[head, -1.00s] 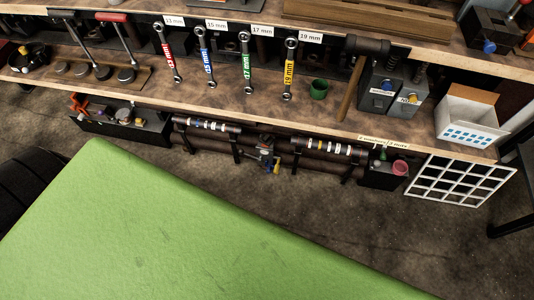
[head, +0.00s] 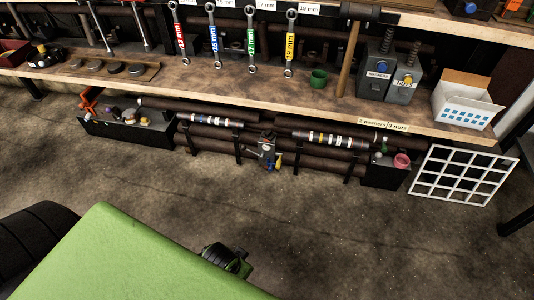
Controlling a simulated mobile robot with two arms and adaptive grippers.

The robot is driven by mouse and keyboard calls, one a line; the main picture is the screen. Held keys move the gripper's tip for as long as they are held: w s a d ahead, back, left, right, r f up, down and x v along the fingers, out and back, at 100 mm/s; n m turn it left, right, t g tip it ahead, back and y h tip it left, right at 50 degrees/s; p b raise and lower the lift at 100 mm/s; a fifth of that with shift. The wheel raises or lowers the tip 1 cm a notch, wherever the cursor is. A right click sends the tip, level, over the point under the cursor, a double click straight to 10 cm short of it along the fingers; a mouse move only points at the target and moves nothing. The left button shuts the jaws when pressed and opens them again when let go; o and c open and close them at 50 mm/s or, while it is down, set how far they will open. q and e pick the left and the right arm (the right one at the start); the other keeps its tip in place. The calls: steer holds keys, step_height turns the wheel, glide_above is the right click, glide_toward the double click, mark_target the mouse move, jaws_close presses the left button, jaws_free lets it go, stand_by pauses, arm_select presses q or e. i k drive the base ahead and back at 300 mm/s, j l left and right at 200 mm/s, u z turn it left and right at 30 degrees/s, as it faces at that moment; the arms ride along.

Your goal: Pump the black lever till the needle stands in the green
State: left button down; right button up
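I cannot make out a black lever or a gauge needle with certainty. A small grey fitting (head: 266,152) with blue and yellow parts sits between the dark pipes under the bench; its details are too small to read. A black tray (head: 128,128) at the left under the bench holds an orange-handled item and other small parts. A dark round part (head: 222,256) shows at the edge of the green surface at the bottom; I cannot tell what it is. Neither of my grippers is recognisable in the head view.
A wooden workbench (head: 215,92) runs across the top, with colour-marked wrenches, a green cup (head: 318,77), grey washer and nut bins and a white box (head: 466,103). A white grid rack (head: 462,176) stands lower right. A green surface (head: 130,255) fills the lower left. The middle floor is clear.

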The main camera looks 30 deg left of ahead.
mark_target(243, 148)
steer(key=i+j+u, duration=0.25)
steer(key=i, duration=0.3)
steer(key=i+l+u, duration=0.1)
steer(key=i+u, duration=0.15)
steer(key=i, duration=0.3)
